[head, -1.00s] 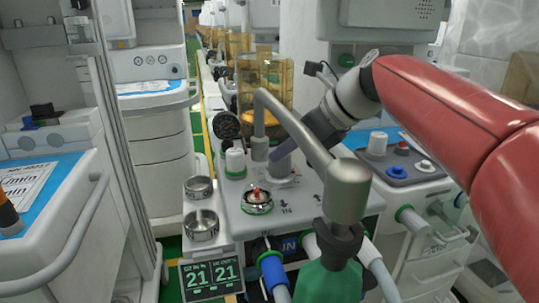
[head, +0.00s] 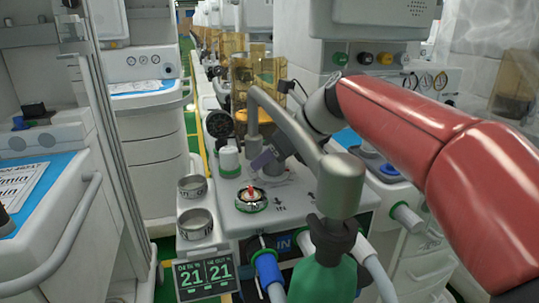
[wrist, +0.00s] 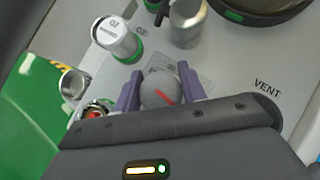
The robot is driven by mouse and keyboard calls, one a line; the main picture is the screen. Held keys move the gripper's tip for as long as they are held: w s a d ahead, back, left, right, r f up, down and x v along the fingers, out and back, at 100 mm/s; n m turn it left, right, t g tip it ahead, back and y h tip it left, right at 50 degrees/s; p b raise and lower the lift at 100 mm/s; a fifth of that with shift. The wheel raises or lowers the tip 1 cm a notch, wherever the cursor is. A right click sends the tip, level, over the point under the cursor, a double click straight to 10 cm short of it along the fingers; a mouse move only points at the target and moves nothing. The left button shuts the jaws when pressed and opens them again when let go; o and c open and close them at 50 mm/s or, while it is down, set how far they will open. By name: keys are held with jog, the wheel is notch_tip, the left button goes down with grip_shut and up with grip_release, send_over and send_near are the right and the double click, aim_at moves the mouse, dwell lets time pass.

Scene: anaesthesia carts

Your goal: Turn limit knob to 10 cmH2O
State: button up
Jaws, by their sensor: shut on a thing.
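The limit knob, a round grey knob with a red pointer line (wrist: 162,90), stands on the light grey machine top in the wrist view. My gripper (wrist: 163,92) has its two purple fingers on either side of the knob and is shut on it. The red line runs slantwise across the knob's top. In the head view my gripper (head: 266,160) reaches down to the machine top behind the grey bag arm, and the knob is hidden or too small to make out. I cannot read a scale or value around the knob.
A grey metal bag arm (head: 293,128) with a green bag (head: 322,280) stands in front of my gripper. A white knob with a green base (head: 229,160) and a red-centred valve (head: 251,199) are close by. Two metal cups (head: 195,223) sit at the left edge.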

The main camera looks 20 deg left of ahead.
jog(key=shift+c, duration=0.4)
jog(key=shift+r+n+p, duration=0.1)
jog(key=shift+n+p, duration=0.2)
jog(key=shift+p, duration=0.05)
jog(key=shift+n+g+p, duration=0.35)
jog(key=shift+n+g, duration=0.35)
jog(key=shift+g, duration=0.1)
jog(key=n+g, duration=0.2)
jog(key=n, duration=0.1)
jog(key=shift+s+g, duration=0.15)
jog(key=shift+g, duration=0.15)
jog(key=n+g, duration=0.1)
jog(key=n, duration=0.1)
jog(key=n+g, duration=0.1)
jog(key=n, duration=0.1)
jog(key=shift+s+g+h, duration=0.15)
jog(key=shift+g+h, duration=0.15)
jog(key=shift+s+d+n+g+h, duration=0.15)
jog(key=shift+n+g+h, duration=0.75)
jog(key=shift+n, duration=1)
jog(key=o, duration=1)
jog(key=shift+g, duration=0.3)
